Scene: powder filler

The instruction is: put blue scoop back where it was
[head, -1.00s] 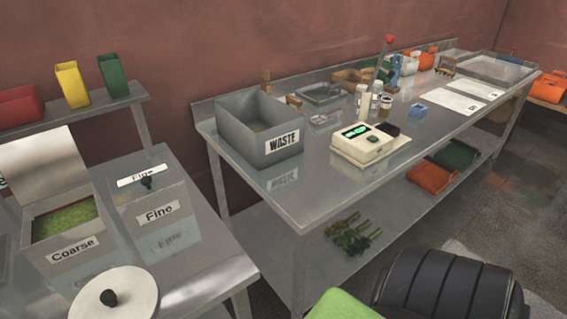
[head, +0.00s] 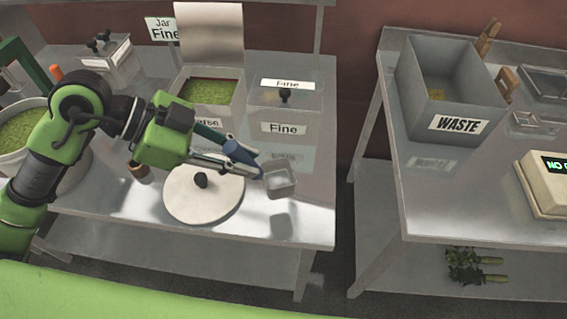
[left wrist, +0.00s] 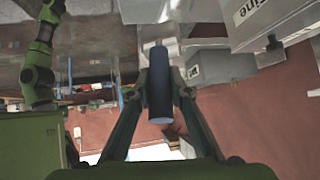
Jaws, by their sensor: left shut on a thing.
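My left gripper (head: 232,164) is shut on the blue handle (head: 241,154) of the scoop. The scoop's grey, box-shaped cup (head: 279,181) hangs beyond the fingers, in front of the bin labelled Fine and right of a round white lid. In the left wrist view the blue handle (left wrist: 160,85) stands between the two fingers (left wrist: 160,92), with the grey cup (left wrist: 146,10) at the top edge. I cannot tell how high the cup is above the table. My right gripper does not show.
The lidded Fine bin (head: 300,112) stands beside an open Coarse bin (head: 236,100) of green powder. The white lid (head: 190,205) with a black knob lies in front. A round container (head: 12,150) is at left. The WASTE bin (head: 415,110) stands on the right table, across a gap.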

